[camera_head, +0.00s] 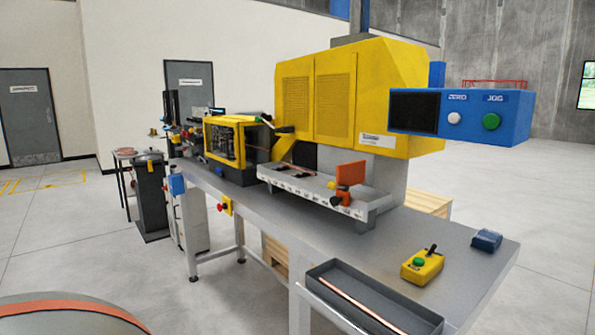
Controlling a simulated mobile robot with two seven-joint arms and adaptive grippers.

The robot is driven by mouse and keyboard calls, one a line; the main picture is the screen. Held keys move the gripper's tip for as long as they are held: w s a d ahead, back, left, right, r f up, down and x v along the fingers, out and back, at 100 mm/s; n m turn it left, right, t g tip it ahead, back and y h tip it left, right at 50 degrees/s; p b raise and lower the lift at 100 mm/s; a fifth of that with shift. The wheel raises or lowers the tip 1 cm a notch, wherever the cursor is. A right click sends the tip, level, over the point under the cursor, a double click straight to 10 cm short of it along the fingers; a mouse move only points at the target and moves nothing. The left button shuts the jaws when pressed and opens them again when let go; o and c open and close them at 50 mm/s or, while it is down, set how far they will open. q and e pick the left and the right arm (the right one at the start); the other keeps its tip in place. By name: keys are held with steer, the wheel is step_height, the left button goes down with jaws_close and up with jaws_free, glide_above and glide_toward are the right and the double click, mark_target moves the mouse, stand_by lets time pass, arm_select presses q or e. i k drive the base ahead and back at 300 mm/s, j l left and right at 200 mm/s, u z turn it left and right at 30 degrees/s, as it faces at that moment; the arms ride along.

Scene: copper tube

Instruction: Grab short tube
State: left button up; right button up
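A copper tube (360,302) lies lengthwise in a long grey tray (398,298) at the front edge of the workbench, bottom centre-right of the head view. The lower right end of the tray is cut off by the frame edge. Another thin copper-coloured tube (292,164) runs out from the yellow-framed unit toward the white ruled bed of the machine. I cannot tell from this view which tube is the short one. Neither of my grippers is in view.
The grey workbench (455,240) carries a large yellow machine (345,95) with a blue control panel (460,122) jutting right. A yellow button box (422,267) and small blue box (487,240) sit near the tray. Open floor lies left of the bench.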

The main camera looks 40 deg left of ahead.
mark_target(310, 172)
steer(key=j+u, duration=0.15)
steer(key=j, duration=0.25)
steer(key=i+j+u, duration=0.15)
steer(key=j, duration=0.3)
steer(key=j+u, duration=0.1)
steer(key=j, duration=0.3)
steer(key=i+j+u, duration=0.15)
steer(key=j, duration=0.25)
steer(key=i+j+u, duration=0.15)
steer(key=j, duration=0.2)
steer(key=i+j+u, duration=0.15)
steer(key=j, duration=0.25)
